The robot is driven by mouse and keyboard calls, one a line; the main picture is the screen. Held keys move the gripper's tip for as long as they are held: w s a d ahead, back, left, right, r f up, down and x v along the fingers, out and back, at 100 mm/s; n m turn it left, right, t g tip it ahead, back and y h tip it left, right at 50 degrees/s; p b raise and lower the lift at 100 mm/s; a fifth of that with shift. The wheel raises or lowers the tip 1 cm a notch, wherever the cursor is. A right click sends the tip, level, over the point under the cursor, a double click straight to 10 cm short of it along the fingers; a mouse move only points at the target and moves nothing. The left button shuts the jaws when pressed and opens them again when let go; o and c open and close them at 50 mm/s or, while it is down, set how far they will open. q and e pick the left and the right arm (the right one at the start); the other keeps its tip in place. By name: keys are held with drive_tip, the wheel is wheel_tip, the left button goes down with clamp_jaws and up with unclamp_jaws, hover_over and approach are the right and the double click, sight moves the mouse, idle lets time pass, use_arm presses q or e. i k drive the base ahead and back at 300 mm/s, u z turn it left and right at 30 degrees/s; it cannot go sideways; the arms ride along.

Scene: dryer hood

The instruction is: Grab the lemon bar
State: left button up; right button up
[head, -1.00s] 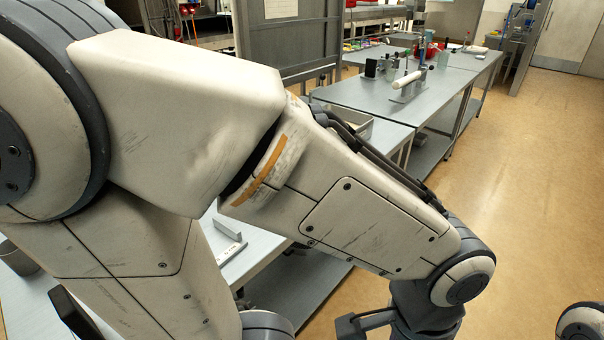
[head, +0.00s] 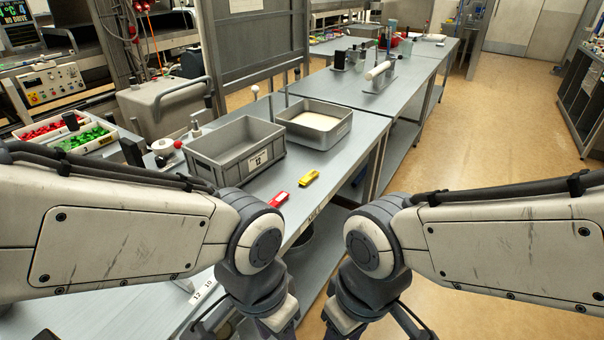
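The lemon bar is a small yellow bar (head: 309,178) with a dark mark. It lies flat on the grey workbench (head: 345,160), right of the grey crate and near the bench's right edge. Nothing touches it. My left gripper (head: 268,328) and my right gripper (head: 345,328) are at the bottom edge of the head view, nearer to me than the bar and apart from it. Both point down, and their fingertips are cut off by the frame, so their opening is hidden.
A red bar (head: 279,199) lies just nearer and left of the lemon bar. A grey crate (head: 232,172) and a metal tray (head: 328,126) stand behind. Trays of red (head: 50,128) and green pieces (head: 82,138) sit at left. Floor on the right is clear.

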sight(306, 179)
drive_tip(key=z, duration=0.25)
drive_tip(key=k, duration=0.3)
drive_tip(key=z, duration=1)
drive_tip(key=k, duration=1.05)
drive_tip(key=z, duration=0.6)
drive_tip(key=i, duration=1.45)
drive_tip(key=u, duration=0.8)
drive_tip(key=i, duration=1.1)
drive_tip(key=u, duration=1.7)
drive_tip(key=i, duration=0.6)
drive_tip(key=u, duration=0.7)
